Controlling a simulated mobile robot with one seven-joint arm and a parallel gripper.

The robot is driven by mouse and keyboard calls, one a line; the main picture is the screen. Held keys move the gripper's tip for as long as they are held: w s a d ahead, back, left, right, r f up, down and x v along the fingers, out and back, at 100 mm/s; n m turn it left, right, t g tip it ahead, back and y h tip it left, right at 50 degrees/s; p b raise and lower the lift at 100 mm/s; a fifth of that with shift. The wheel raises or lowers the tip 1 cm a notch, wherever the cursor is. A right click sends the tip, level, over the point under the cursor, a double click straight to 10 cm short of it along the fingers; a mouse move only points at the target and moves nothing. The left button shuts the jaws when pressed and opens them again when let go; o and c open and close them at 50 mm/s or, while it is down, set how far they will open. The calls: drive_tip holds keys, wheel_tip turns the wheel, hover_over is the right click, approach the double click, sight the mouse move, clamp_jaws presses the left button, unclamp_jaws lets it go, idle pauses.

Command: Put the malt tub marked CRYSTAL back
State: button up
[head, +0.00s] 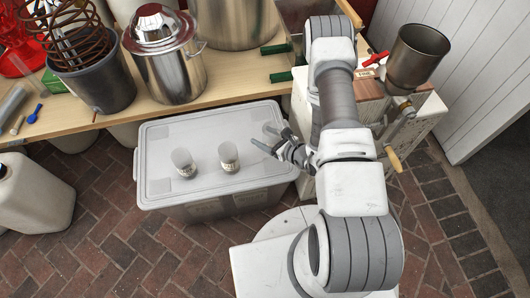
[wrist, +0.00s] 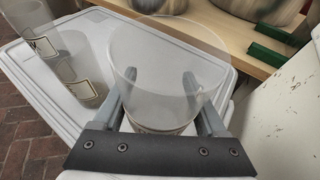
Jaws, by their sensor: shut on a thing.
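My gripper (wrist: 160,92) is shut on a clear plastic tub (wrist: 165,62), with one finger on each side of it. The base and label of this held tub are mostly hidden behind the gripper's dark front bar, and I cannot read its marking. In the head view my gripper (head: 276,143) is over the right end of a grey lidded crate (head: 160,139); the held tub is hard to make out there. Two similar clear tubs stand on the lid, a left one (head: 183,160) and a right one (head: 229,155). Their labels are too small to read.
A wooden bench (head: 225,83) behind the crate holds a steel pot (head: 168,65) and a grey bucket with a copper coil (head: 98,83). A grain mill (head: 414,58) stands at right. A white jug (head: 30,200) stands at left. The lid's front left is clear.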

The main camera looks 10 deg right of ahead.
drive_tip(key=shift+f+b, duration=0.8)
drive_tip(key=shift+f, duration=2.1)
drive_tip(key=shift+f, duration=0.2)
drive_tip(key=o, duration=1.3)
drive_tip(key=shift+r, duration=0.3)
